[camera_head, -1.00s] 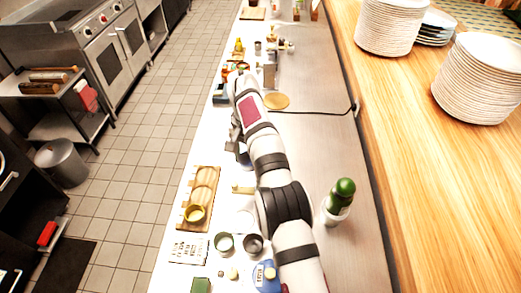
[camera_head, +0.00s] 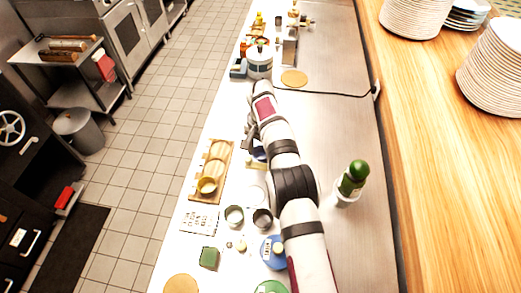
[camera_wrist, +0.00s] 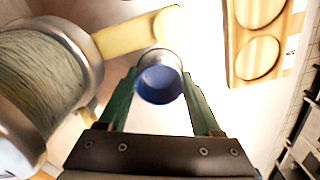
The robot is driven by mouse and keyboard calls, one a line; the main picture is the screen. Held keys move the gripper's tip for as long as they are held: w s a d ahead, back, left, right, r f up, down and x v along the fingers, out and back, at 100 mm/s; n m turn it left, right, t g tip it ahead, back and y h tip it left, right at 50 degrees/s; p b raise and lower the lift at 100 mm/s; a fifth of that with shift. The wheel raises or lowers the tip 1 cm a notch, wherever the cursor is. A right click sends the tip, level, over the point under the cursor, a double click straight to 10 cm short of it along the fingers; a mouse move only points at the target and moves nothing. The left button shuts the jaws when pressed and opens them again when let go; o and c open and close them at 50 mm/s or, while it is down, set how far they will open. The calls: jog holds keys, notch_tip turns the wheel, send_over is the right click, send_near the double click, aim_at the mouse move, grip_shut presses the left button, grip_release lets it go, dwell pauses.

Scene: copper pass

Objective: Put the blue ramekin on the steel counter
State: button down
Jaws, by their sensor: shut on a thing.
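The blue ramekin (camera_wrist: 160,85) sits between the two green fingers of my gripper (camera_wrist: 161,90) in the wrist view, and the gripper is shut on it. Its opening faces the wrist camera. In the head view my gripper (camera_head: 252,143) is partly hidden by my arm, with a small patch of blue beside it. How far the ramekin is above the surface cannot be told.
A wooden board (camera_head: 222,148) with round wells lies to the left and shows in the wrist view (camera_wrist: 285,20). Small metal cups (camera_head: 234,216), a blue round container (camera_head: 272,252) and a green-topped bottle (camera_head: 352,180) stand nearer. A white pot (camera_head: 259,65) stands farther back. Bare steel lies right of my arm.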

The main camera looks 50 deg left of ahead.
aim_at(261, 158)
jog(key=shift+f, duration=0.3)
grip_release()
notch_tip(261, 158, up, 12)
jog(key=w+d+r+m+t+y, duration=0.1)
jog(key=w+d+r, duration=0.5)
jog(key=d+r, duration=0.3)
jog(key=w+d+r+m+y, duration=0.1)
jog(key=w+d+r+m, duration=0.1)
jog(key=w+d+r, duration=0.5)
jog(key=s+d+r+m+t+y, duration=0.1)
jog(key=s+d+r+m+t, duration=0.2)
jog(key=d, duration=0.9)
jog(key=s+d+r+t, duration=0.1)
jog(key=s+d+r, duration=0.35)
jog(key=d, duration=0.75)
jog(key=s+d+f+m+g, duration=0.2)
jog(key=s+d+f, duration=0.1)
jog(key=s+f, duration=0.4)
jog(key=s+d+f+m+g+h, duration=0.1)
jog(key=s+d+f+m+g, duration=0.1)
jog(key=s+d+f, duration=0.2)
jog(key=s+f, duration=0.3)
jog(key=s, duration=0.3)
jog(key=shift+s+d, duration=0.2)
